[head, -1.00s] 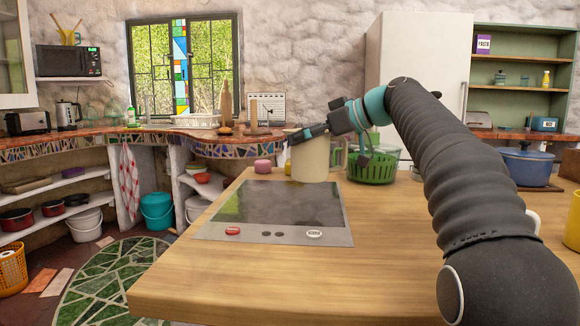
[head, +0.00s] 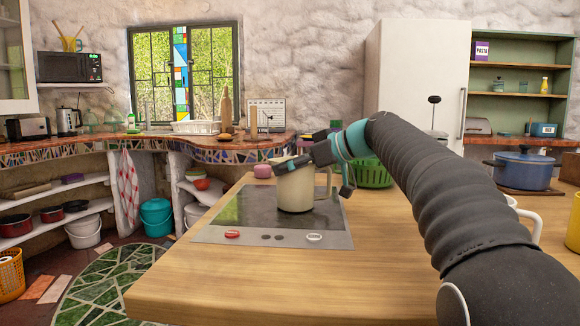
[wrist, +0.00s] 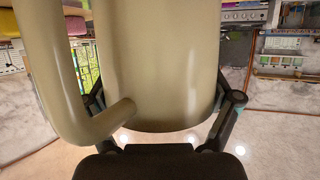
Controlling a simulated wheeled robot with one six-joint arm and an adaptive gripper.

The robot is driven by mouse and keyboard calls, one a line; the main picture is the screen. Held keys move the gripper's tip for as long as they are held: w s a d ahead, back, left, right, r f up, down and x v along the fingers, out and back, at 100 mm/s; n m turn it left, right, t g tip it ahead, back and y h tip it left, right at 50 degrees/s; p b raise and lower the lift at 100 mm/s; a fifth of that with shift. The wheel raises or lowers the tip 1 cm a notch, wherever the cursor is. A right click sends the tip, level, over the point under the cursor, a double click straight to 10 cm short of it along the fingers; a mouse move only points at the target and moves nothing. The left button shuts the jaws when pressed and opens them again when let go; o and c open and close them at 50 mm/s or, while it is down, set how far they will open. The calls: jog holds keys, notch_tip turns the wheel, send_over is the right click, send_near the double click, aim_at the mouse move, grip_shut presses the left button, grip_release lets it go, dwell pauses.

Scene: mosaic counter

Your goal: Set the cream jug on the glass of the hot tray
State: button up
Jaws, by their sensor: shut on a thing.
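The cream jug (head: 295,188) is upright over the right part of the dark glass of the hot tray (head: 250,207) in the head view. Its base looks at or just above the glass; I cannot tell whether it touches. My gripper (head: 292,164) is shut on the jug near its top, coming from the right. In the wrist view the jug (wrist: 155,70) fills the middle, between the two fingers, with its handle on the left. The tray's front strip has a red knob (head: 232,234) and a pale knob (head: 314,237).
A green basket (head: 372,173) stands behind my arm, right of the tray. A pink pot (head: 262,171) stands behind the tray. A white mug (head: 522,215), a yellow mug (head: 573,222) and a blue pot (head: 524,170) are at the right. The front wooden counter (head: 240,280) is clear.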

jog(key=shift+f, duration=0.1)
jog(key=o, duration=1.6)
jog(key=shift+c, duration=0.2)
jog(key=shift+r, duration=0.25)
jog(key=v, duration=1.2)
jog(key=shift+f, duration=0.15)
